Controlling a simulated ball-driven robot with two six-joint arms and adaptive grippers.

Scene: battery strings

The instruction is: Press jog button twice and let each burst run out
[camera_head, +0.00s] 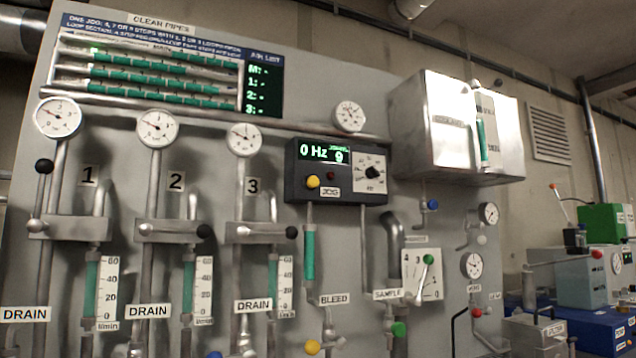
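The jog control box (337,172) is a dark unit at the middle of the grey panel. Its green display (323,152) reads 0 Hz, with a smaller figure beside it that looks like 9. A yellow button (313,181) sits at its lower left, next to the JOG label (330,191). A small dark red button or lamp (331,176) is just above that label. A knob on a white dial (373,172) is at its right. Nothing touches the box. Neither of my grippers is in view.
Clear pipes with green liquid (150,75) and a list display (264,90) are at the top left. Lever 1's black ball (44,166) is up; the black balls of lever 2 (204,231) and lever 3 (291,231) point right. A metal tank (450,130) juts out at right.

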